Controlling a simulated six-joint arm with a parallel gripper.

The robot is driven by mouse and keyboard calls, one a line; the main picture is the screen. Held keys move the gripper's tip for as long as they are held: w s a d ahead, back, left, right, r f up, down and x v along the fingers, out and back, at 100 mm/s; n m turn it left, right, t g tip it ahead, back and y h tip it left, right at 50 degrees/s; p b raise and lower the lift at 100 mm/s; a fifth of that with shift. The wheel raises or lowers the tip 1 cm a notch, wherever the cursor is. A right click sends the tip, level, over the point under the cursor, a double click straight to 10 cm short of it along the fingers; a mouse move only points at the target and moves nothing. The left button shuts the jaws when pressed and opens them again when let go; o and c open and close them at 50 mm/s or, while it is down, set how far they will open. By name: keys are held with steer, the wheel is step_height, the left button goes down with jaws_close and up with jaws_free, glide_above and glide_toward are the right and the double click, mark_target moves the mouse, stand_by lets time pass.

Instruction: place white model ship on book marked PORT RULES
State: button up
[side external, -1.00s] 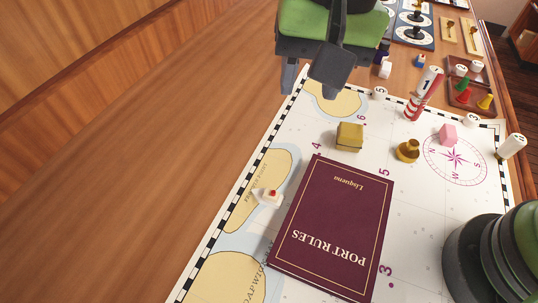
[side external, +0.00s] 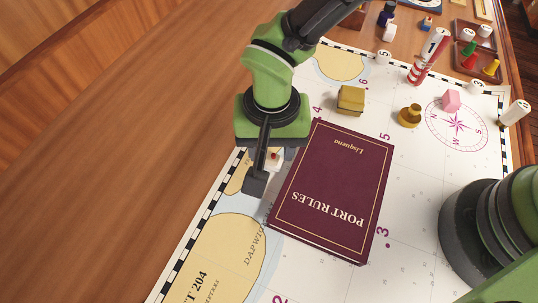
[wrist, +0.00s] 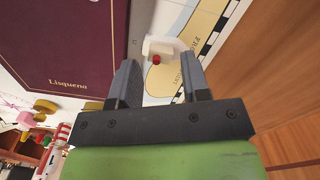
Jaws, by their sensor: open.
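The small white model ship with a red top (side external: 276,162) lies on the chart just left of the book, partly hidden by my gripper. In the wrist view the ship (wrist: 158,46) lies ahead of the fingertips, roughly centred between them. The dark red book marked PORT RULES (side external: 330,190) lies flat and its cover is bare; it also shows in the wrist view (wrist: 62,40). My gripper (side external: 262,176) is open and empty, low by the ship. In the wrist view its two fingers (wrist: 161,76) stand apart.
The chart (side external: 410,215) spreads under the book. A yellow block (side external: 351,99), a brass piece (side external: 410,116), a pink block (side external: 451,100) and a red-striped lighthouse (side external: 420,70) stand beyond it. A tray of coloured pieces (side external: 478,64) is at the upper right.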

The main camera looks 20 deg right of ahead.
steer(key=shift+f, duration=0.95)
steer(key=shift+c, duration=0.4)
steer(key=c, duration=0.6)
steer(key=shift+c, duration=0.2)
step_height(320, 180, up, 10)
step_height(320, 180, up, 3)
glide_above(343, 183)
step_height(343, 183, down, 10)
steer(key=shift+r, duration=0.1)
